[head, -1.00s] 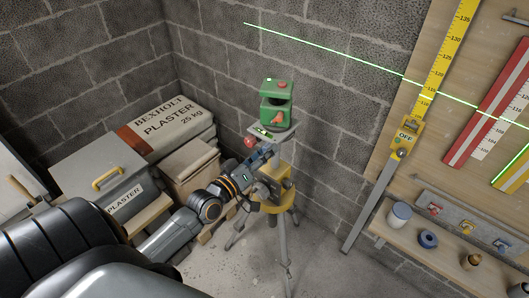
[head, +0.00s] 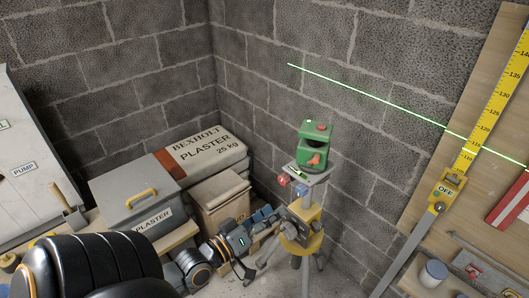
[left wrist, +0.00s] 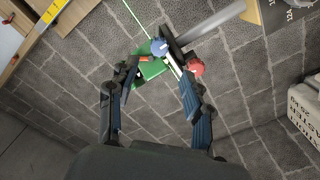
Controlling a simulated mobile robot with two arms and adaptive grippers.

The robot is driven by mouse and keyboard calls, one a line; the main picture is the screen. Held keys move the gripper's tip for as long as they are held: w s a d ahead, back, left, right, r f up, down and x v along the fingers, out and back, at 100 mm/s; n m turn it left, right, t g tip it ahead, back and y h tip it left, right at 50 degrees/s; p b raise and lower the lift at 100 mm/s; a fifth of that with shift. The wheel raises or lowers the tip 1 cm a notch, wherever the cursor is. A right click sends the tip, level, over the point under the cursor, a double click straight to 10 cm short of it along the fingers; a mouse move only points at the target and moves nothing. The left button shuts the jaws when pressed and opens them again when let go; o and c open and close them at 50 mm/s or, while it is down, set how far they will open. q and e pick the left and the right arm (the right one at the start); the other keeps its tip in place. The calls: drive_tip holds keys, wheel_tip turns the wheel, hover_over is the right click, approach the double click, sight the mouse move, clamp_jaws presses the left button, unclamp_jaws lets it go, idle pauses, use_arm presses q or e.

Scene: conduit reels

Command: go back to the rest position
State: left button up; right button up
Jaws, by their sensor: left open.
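A green laser level (head: 314,146) sits on a small plate on top of a tripod (head: 303,240) with a yellow head; it casts a green line on the wall. A red knob (head: 284,180) and a blue knob (head: 301,191) stick out below the plate. My left gripper (head: 272,214) is open and empty, left of the tripod head and below the knobs. In the left wrist view, the red knob (left wrist: 195,67), the blue knob (left wrist: 159,47) and part of the green level (left wrist: 152,68) show beyond the open fingers (left wrist: 155,78). My right gripper is not in view.
A plaster bag (head: 207,150), a grey toolbox (head: 135,193) and a cardboard box (head: 219,203) stand left of the tripod, close to my left arm. A yellow measuring staff (head: 448,188) leans at right beside a wooden board. Block walls close the corner behind.

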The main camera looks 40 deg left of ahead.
use_arm(q)
drive_tip(key=shift+s+a, duration=0.1)
drive_tip(key=shift+s, duration=0.8)
drive_tip(key=shift+f, duration=0.1)
drive_tip(key=s+f+m+g+y, duration=0.1)
drive_tip(key=s+f+g, duration=0.2)
drive_tip(key=f, duration=0.8)
drive_tip(key=s+f+m+g+b, duration=0.1)
drive_tip(key=s+f+g, duration=0.1)
drive_tip(key=f, duration=1)
drive_tip(key=s+f+m+g+y, duration=0.1)
drive_tip(key=s+f+g, duration=0.2)
drive_tip(key=f, duration=0.8)
drive_tip(key=s+d+f+m+g, duration=0.3)
drive_tip(key=s+d+f+g, duration=0.1)
drive_tip(key=s+f, duration=0.6)
drive_tip(key=s+d+f+m+g+b, duration=0.1)
drive_tip(key=s+d+f+m+g, duration=0.2)
drive_tip(key=s+f, duration=0.8)
drive_tip(key=s+d+g, duration=0.2)
drive_tip(key=d, duration=0.1)
drive_tip(key=shift+f+m+h, duration=0.2)
drive_tip(key=shift+m+h, duration=0.1)
drive_tip(key=shift+h, duration=0.1)
